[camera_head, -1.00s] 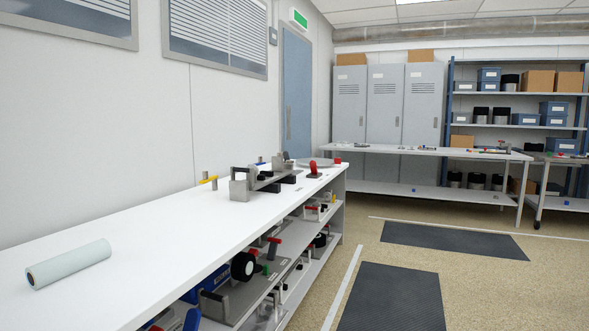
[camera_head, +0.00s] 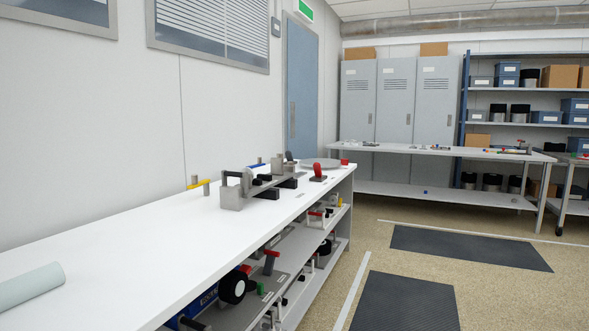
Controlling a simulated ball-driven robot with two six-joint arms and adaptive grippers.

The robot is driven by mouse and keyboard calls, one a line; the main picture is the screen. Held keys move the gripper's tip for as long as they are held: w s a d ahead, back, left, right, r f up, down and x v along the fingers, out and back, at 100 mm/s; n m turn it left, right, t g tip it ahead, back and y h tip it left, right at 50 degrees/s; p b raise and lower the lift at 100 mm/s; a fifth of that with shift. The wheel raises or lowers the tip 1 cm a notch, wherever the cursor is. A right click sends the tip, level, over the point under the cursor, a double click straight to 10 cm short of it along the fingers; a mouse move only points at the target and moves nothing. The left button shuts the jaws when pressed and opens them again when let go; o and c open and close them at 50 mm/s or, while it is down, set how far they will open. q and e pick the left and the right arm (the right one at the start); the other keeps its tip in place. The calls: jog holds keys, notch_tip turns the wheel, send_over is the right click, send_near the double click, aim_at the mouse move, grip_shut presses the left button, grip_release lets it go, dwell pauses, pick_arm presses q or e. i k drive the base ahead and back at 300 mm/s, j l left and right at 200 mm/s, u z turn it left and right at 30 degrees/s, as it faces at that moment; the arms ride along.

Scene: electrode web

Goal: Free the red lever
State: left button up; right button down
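Several red parts show, and I cannot tell which one is the red lever. A red upright handle (camera_head: 317,168) stands on a dark base on the white bench top, right of a grey metal fixture (camera_head: 232,195). A red T-shaped handle (camera_head: 271,254) stands on the shelf below. Another red-topped part (camera_head: 315,213) sits farther along that shelf. A small red block (camera_head: 345,162) is at the bench's far end. What holds any of them is too small to tell. Neither of my grippers is in view.
The long white bench (camera_head: 130,240) runs along the left wall. A pale roll (camera_head: 28,287) lies on its near part, and a yellow-handled post (camera_head: 199,184) stands at the back. The speckled floor with dark mats (camera_head: 410,303) is open at right. A second table (camera_head: 430,152) stands beyond.

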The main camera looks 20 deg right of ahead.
aim_at(318, 168)
jog(key=i+l, duration=0.2)
jog(key=i+l+u, duration=0.1)
jog(key=l, duration=0.35)
jog(key=i+l, duration=0.3)
jog(key=i+l+u, duration=0.15)
jog(key=i+l, duration=0.25)
jog(key=l, duration=0.3)
jog(key=i+l+u, duration=0.1)
jog(key=l, duration=0.25)
jog(key=i+l, duration=0.3)
jog(key=l+u, duration=0.05)
